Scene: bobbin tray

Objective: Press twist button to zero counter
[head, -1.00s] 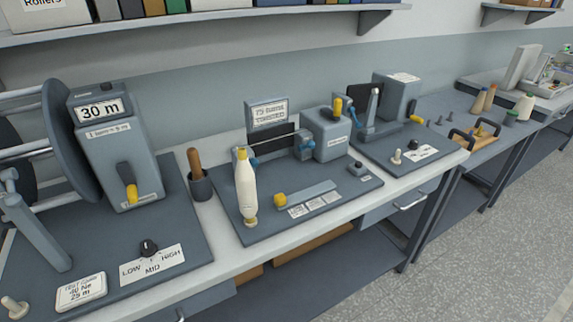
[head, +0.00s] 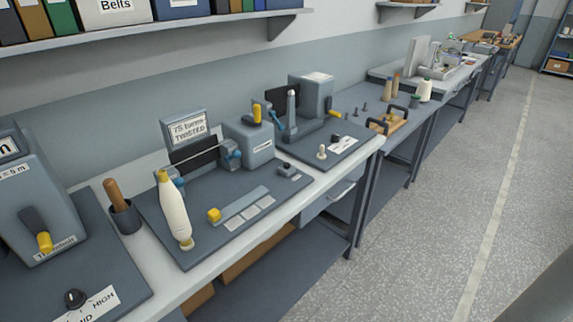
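The twist tester stands on a dark base plate (head: 150,222) on the bench. It has a small sign (head: 187,128) that seems to read "75 turns TWISTED", with a dark panel (head: 194,154) below it. A small dark button on a grey block (head: 289,171) sits at the plate's right end; I cannot read a label on it. A grey housing with a yellow-tipped lever (head: 250,142) stands behind it. My gripper is not in view.
A cup with a wooden handle (head: 124,215) stands left of the plate. Another machine (head: 311,97) stands to the right, and a grey machine with a yellow-tipped lever (head: 35,195) to the left. The floor (head: 440,220) in front of the benches is clear.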

